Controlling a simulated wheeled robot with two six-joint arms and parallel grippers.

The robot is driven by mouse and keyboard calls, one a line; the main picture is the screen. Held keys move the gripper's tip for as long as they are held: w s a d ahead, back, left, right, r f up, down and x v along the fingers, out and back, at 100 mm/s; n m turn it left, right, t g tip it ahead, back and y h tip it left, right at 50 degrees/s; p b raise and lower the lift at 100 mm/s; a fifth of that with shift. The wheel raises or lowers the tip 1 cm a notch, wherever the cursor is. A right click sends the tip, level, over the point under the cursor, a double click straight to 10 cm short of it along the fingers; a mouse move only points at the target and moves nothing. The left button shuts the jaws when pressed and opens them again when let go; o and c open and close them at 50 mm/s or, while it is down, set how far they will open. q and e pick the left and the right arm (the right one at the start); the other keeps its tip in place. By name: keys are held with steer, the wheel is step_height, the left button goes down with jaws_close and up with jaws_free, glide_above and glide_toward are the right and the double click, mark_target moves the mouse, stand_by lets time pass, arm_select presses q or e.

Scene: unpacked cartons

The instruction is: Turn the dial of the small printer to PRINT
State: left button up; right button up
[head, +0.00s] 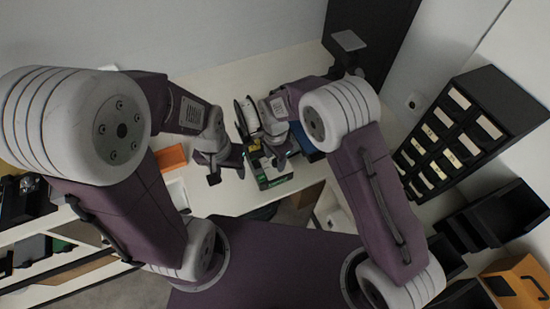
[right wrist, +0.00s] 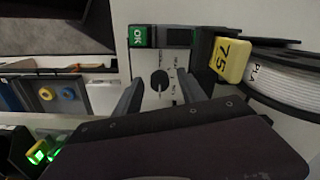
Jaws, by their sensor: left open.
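The small printer (head: 272,182) stands on the white bench in the head view, partly hidden by my arms. In the right wrist view its pale front panel (right wrist: 146,62) carries a dark round dial (right wrist: 159,80) with small lettering around it, too small to read. My right gripper (right wrist: 160,84) is open, one finger on each side of the dial with gaps between. I cannot tell how close the fingertips are to the panel. In the head view my right gripper (head: 281,158) is over the printer. My left gripper (head: 228,172) is open and empty, left of the printer.
A spool labelled PLA (right wrist: 285,72) and a yellow 75 block (right wrist: 232,60) sit right of the panel. A green OK display (right wrist: 138,36) is above the dial. An orange box (head: 171,158) lies left on the bench. A black drawer cabinet (head: 450,135) stands at the right.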

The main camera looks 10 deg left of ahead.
mark_target(276, 161)
step_height(276, 161, up, 9)
steer(key=b, duration=0.1)
steer(key=shift+b, duration=0.35)
steer(key=shift+d, duration=0.1)
